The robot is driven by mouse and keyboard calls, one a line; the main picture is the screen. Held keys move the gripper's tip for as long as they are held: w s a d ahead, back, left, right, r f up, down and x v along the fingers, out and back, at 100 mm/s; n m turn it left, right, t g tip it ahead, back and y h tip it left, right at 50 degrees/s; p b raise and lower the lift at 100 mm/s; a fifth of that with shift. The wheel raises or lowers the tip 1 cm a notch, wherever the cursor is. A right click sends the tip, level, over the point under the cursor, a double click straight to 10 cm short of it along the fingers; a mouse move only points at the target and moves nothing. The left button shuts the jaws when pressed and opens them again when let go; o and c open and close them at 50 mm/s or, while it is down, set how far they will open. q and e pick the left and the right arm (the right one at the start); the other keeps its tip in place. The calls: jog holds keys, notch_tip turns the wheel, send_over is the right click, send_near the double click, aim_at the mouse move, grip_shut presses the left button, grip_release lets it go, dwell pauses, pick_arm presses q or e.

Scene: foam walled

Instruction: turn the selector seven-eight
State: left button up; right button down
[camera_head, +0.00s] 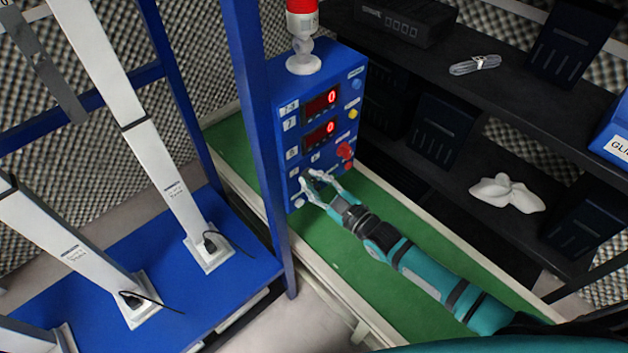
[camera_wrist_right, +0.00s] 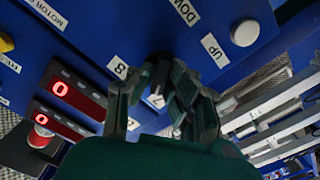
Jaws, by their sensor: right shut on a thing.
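The blue control box (camera_head: 343,88) stands upright at the centre of the head view, with two red displays that each read 0. My right gripper (camera_head: 308,181) reaches the lower part of its front face and is shut on the selector seven-eight. The selector is mostly hidden by the fingers, so its angle cannot be told. In the right wrist view the gripper (camera_wrist_right: 163,84) is against the panel, between the label 8 (camera_wrist_right: 119,67) and a partly covered label (camera_wrist_right: 156,100). My left gripper is not in view.
A white button (camera_wrist_right: 244,33) sits by the UP label. A red knob (camera_head: 345,151) is on the box's right side, and a red beacon (camera_head: 302,20) is on top. A blue post (camera_head: 256,120) stands close left. Dark shelves (camera_head: 420,160) are on the right.

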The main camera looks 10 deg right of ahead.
jog(key=shift+m, duration=0.4)
jog(key=m, duration=0.5)
jog(key=shift+d, duration=0.1)
jog(key=m, duration=0.6)
jog(key=shift+w+b, duration=0.1)
jog(key=shift+b, duration=0.25)
jog(key=shift+m, duration=0.3)
jog(key=c, duration=1.3)
grip_release()
jog(key=v, duration=1.2)
jog(key=shift+d, duration=0.1)
